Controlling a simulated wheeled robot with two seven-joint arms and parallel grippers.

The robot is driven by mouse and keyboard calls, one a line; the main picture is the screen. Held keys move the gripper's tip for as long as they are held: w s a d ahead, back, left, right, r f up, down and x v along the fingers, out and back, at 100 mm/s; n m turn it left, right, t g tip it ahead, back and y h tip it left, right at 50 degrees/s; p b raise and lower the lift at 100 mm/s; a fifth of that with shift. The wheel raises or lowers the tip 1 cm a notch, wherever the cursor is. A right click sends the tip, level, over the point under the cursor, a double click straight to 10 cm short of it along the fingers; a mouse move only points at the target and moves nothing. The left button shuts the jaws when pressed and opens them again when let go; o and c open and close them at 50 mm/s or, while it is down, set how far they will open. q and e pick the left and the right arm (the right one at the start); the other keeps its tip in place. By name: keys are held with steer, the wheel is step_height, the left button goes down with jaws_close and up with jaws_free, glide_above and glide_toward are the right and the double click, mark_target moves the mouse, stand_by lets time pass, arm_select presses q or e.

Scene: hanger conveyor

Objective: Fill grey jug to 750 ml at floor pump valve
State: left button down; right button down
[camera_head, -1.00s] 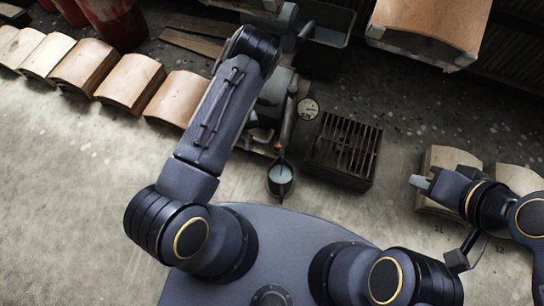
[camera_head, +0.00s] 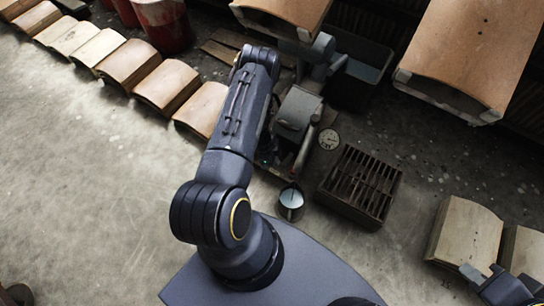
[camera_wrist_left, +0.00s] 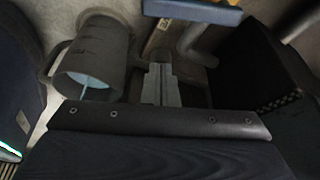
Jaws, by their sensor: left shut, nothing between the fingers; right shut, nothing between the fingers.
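The grey jug (camera_head: 290,203) stands on the floor below the pump, with pale liquid inside. In the left wrist view the jug (camera_wrist_left: 98,62) appears at upper left, with graduation marks on its side and a thin pale stream or streak inside. The floor pump (camera_head: 298,112) is a grey body with a sloping pipe. My left gripper (camera_wrist_left: 162,88) is shut and empty, beside the jug in the wrist view; in the head view my forearm hides it. A blue bar (camera_wrist_left: 195,10) lies ahead of it. My right gripper (camera_head: 472,274) is shut at the lower right.
A slatted dark grate (camera_head: 360,184) lies right of the jug, and a round dial (camera_head: 328,139) lies beside the pump. A dark tub of water (camera_head: 362,75) stands behind. Wooden curved blocks (camera_head: 166,85) line the left. The left floor is clear.

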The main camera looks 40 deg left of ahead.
arm_select(q)
steer(key=x, duration=0.1)
steer(key=b+x, duration=0.1)
steer(key=x, duration=0.1)
steer(key=shift+s+a+f, duration=0.1)
steer(key=shift+a+f, duration=0.1)
steer(key=shift+a, duration=0.1)
steer(key=a, duration=0.1)
steer(key=s+a, duration=0.1)
steer(key=a, duration=0.1)
steer(key=shift+s+r, duration=0.25)
steer(key=shift+s, duration=0.05)
steer(key=m, duration=0.1)
steer(key=a+m+g+b, duration=0.1)
steer(key=shift+s+a+f+m+b, duration=0.15)
steer(key=shift+s+m+b, duration=0.15)
steer(key=shift+s+m, duration=0.1)
steer(key=shift+s+a+m, duration=0.25)
steer(key=shift+a+m, duration=0.2)
steer(key=shift+m, duration=0.35)
